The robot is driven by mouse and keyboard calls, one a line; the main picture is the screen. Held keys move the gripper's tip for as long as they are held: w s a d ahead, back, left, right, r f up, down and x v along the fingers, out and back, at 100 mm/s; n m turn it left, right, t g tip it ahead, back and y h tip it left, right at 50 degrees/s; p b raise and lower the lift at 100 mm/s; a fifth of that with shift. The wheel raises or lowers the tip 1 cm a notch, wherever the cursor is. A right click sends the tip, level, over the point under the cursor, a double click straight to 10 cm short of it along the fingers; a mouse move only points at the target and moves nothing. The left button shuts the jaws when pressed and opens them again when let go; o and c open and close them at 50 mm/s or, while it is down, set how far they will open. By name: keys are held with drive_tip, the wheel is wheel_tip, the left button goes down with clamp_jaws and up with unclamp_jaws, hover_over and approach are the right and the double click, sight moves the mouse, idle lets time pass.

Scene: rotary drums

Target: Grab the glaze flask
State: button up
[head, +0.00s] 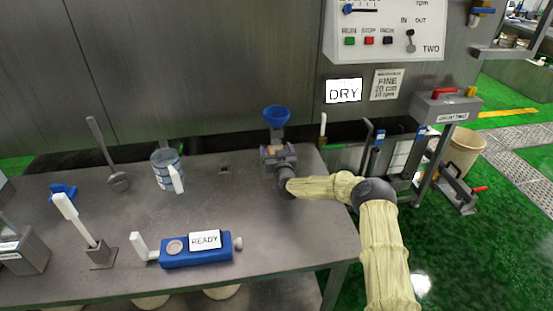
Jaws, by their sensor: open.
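A blue funnel-shaped cup (276,115) on a narrow grey stem stands at the back right of the grey bench. I take it for the glaze flask, but no label shows. My gripper (277,150) is directly in front of its lower part and hides most of it. The jaws are open, spread left and right, with a small tan patch showing between them. I cannot tell whether the stem stands between the jaws or just behind them, or whether they touch it.
A blue-and-white jug (165,172) and a ladle (118,181) are left on the bench (285,240). A blue device (190,256) with a READY plate lies in front, near white-handled tools (80,222). The grey machine wall (200,70) rises behind. The front-right bench surface is clear.

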drive_tip(key=c, duration=1.1)
drive_tip(key=shift+r, duration=0.2)
drive_tip(key=shift+r+b, duration=0.35)
drive_tip(key=shift+r, duration=0.25)
drive_tip(key=b+v, duration=0.3)
drive_tip(key=v, duration=1.5)
drive_tip(key=shift+r, duration=0.1)
